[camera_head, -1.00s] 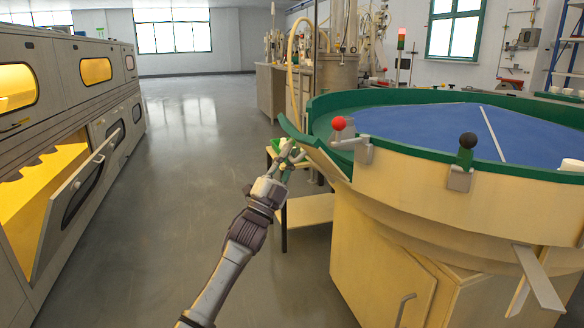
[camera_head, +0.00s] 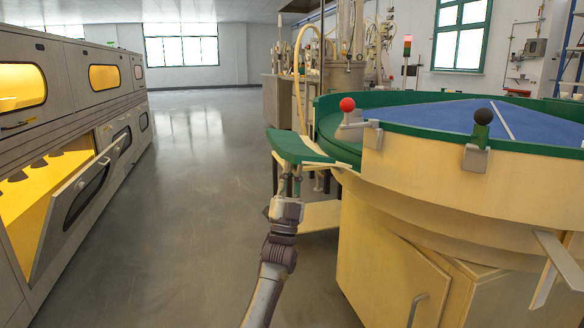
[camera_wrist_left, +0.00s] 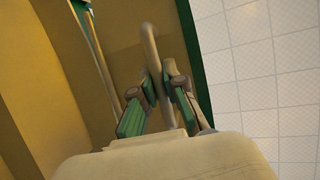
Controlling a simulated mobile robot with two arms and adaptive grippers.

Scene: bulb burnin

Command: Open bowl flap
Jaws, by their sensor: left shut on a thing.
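The bowl flap (camera_head: 305,147) is a green-lined panel at the left edge of the large round bowl. It is swung out and down, with its green inner face turned upward. My left gripper (camera_head: 290,182) is under the flap, with its fingers partly hidden by it. In the left wrist view, the gripper (camera_wrist_left: 160,100) is shut on a pale bar handle (camera_wrist_left: 150,48) on the flap's tan outer face (camera_wrist_left: 115,58). The bowl (camera_head: 450,175) has a cream wall, green rim and blue inside. My right gripper is not in view.
A red-knobbed lever (camera_head: 347,105) and a black-knobbed lever (camera_head: 483,117) sit on the bowl's rim. A low table (camera_head: 320,215) stands behind my left gripper. Grey ovens (camera_head: 70,90) line the left, one with an open door (camera_head: 78,212). The floor (camera_head: 195,190) between is clear.

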